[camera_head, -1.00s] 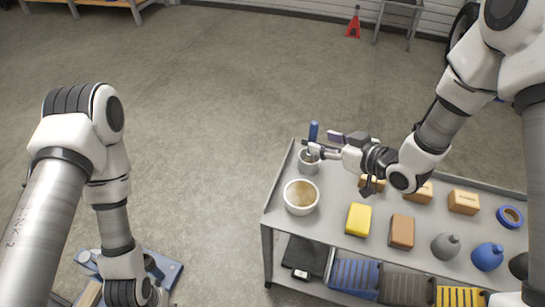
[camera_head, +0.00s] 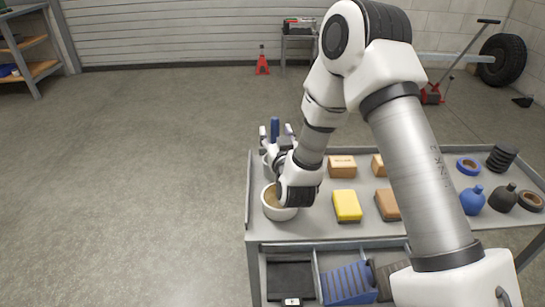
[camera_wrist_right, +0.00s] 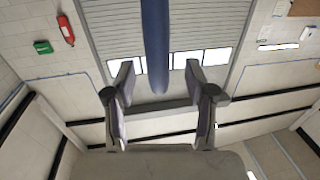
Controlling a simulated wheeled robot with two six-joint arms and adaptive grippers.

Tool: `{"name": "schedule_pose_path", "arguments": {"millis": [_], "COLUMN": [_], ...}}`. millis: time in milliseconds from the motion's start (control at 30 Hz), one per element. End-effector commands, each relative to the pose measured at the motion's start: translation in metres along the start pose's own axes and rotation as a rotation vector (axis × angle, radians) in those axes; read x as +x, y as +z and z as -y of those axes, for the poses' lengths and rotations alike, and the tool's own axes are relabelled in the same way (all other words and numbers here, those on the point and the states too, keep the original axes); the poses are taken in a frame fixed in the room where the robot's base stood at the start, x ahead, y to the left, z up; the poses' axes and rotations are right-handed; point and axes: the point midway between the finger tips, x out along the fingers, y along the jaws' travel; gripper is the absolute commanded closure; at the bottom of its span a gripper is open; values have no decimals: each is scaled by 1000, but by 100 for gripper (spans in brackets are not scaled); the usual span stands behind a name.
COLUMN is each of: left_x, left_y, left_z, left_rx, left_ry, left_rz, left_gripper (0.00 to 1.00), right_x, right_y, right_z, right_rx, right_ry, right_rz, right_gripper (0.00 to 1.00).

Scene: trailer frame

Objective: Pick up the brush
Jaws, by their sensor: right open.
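The brush (camera_head: 275,126) shows as a blue upright handle above the far left corner of the cart. Its lower part is hidden behind my right gripper (camera_head: 275,135). A small light cup (camera_head: 265,167) is partly visible below the gripper. My right gripper is open, with a finger on each side of the handle. In the right wrist view the blue handle (camera_wrist_right: 155,45) comes down from the top edge between the two spread fingers (camera_wrist_right: 160,82), with gaps on both sides. My left gripper is not in view.
The grey cart (camera_head: 248,200) holds a white bowl (camera_head: 272,212) near my wrist, a yellow block (camera_head: 347,206), a brown block (camera_head: 387,203) and wooden blocks (camera_head: 342,166). Blue and black bulbs (camera_head: 472,200) stand right. Open floor lies left of the cart.

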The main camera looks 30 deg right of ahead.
Motion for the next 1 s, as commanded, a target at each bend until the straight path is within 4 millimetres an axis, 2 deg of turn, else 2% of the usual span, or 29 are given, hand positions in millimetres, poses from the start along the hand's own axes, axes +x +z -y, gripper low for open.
{"name": "schedule_pose_path", "arguments": {"millis": [33, 133, 367, 500, 533, 867, 1000], "left_x": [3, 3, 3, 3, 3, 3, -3], "left_y": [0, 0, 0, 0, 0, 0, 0], "left_z": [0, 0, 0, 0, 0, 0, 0], "left_rx": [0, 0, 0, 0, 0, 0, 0], "left_ry": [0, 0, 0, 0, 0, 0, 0], "left_rz": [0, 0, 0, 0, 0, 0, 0], "left_gripper": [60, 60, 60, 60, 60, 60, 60], "right_x": [10, 23, 26, 26, 26, 26, 26], "right_y": [2, 2, 1, 1, 1, -1, -18], "right_z": [-1, 0, 0, 0, 0, 0, 0], "right_rx": [1, 0, -1, -1, -1, 0, 1], "right_ry": [1, 1, 0, -1, -1, -1, -1], "right_rz": [-3, -1, 1, 0, 0, -1, -3], "right_gripper": [45, 45, 45, 95, 100, 100, 100]}}
